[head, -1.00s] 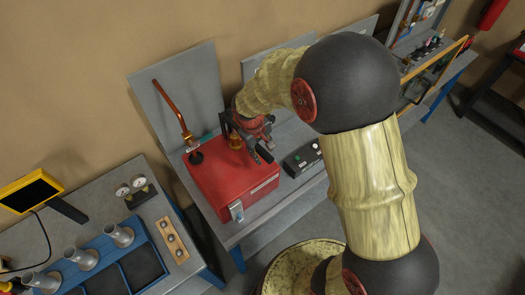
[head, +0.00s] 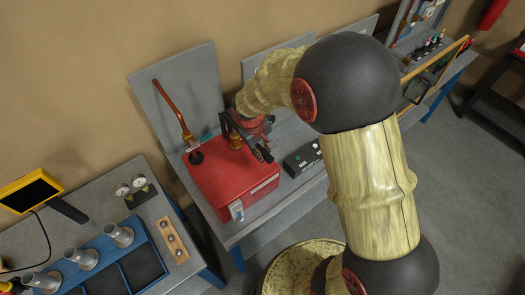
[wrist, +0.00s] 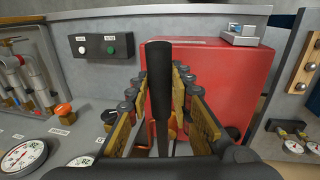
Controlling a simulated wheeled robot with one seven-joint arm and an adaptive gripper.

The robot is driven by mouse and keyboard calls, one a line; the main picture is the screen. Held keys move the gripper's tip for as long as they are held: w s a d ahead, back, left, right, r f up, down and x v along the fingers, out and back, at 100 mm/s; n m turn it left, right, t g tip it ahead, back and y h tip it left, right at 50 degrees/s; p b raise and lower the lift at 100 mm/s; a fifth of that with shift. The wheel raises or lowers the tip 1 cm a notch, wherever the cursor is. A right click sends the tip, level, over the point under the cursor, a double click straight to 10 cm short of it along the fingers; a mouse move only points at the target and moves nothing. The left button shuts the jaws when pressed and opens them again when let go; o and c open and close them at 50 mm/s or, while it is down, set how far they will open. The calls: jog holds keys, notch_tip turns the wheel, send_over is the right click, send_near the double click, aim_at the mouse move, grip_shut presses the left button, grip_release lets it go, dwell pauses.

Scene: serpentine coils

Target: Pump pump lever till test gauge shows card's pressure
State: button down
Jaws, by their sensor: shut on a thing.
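The black handle (wrist: 160,85), apparently the pump lever, stands upright between the brass-padded fingers of my gripper (wrist: 162,118). The gripper is shut on it. In the head view my gripper (head: 240,133) is at the back right of the red box (head: 232,180), and the handle is hidden there. In the wrist view the red box (wrist: 215,75) is behind the fingers. A large white dial gauge (wrist: 22,157) is at lower left, with part of a second gauge (wrist: 80,161) beside it. Their readings are too small to tell. I cannot make out a pressure card.
A control box (head: 303,159) with buttons sits right of the red box. A copper-coloured rod (head: 172,110) rises behind the box. An orange knob (wrist: 63,108) and pipework (wrist: 28,78) are left of my gripper. Two small gauges (head: 130,187) stand on the left bench.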

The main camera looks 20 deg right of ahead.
jog(key=shift+t, duration=0.8)
jog(key=f+b, duration=0.1)
jog(key=b, duration=0.1)
jog(key=f+b, duration=0.1)
jog(key=b, duration=0.1)
jog(key=f+b, duration=0.2)
jog(key=shift+s, duration=0.3)
jog(key=shift+f, duration=0.1)
jog(key=c, duration=2.1)
grip_release()
jog(key=shift+s, duration=0.1)
jog(key=o, duration=0.4)
jog(key=shift+w, duration=0.2)
jog(key=shift+o, duration=0.6)
